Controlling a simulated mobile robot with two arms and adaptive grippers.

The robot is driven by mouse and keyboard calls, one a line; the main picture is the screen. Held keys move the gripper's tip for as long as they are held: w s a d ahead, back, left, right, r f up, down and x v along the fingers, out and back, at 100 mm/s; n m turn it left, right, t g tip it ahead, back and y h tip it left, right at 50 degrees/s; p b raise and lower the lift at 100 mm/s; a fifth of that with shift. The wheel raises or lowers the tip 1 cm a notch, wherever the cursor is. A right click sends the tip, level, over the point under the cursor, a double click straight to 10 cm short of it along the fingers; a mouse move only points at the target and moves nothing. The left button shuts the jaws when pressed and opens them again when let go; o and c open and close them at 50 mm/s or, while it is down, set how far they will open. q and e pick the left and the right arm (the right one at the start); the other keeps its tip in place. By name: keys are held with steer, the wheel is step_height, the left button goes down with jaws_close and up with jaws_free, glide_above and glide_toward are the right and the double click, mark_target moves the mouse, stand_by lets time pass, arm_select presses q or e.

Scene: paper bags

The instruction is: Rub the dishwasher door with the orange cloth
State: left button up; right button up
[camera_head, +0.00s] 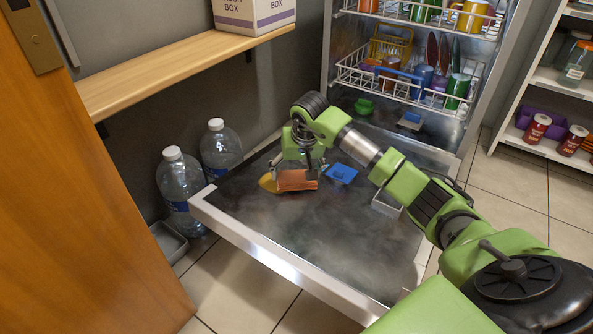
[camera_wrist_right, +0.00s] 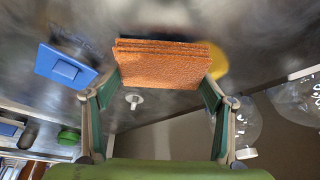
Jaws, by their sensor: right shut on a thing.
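The orange cloth (camera_head: 297,180) is a folded, thick piece held at the dishwasher door, and it also shows in the right wrist view (camera_wrist_right: 162,66). My right gripper (camera_wrist_right: 160,88) is shut on it, one finger at each end. In the head view my right gripper (camera_head: 299,172) reaches down over the door with the cloth at its tips. The cloth is at or just above the door; I cannot tell if it touches. The dishwasher door (camera_head: 320,240) lies open and flat, its metal inner face smeared with cloudy marks. My left gripper is not in view.
A blue tray-like piece (camera_head: 341,174) and a yellow thing (camera_head: 268,183) lie on the door near the cloth. Loaded racks (camera_head: 410,82) stand behind. Water bottles (camera_head: 181,185) stand left of the door, below a wooden shelf (camera_head: 170,75). The door's front part is clear.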

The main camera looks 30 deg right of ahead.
steer(key=shift+f, duration=0.55)
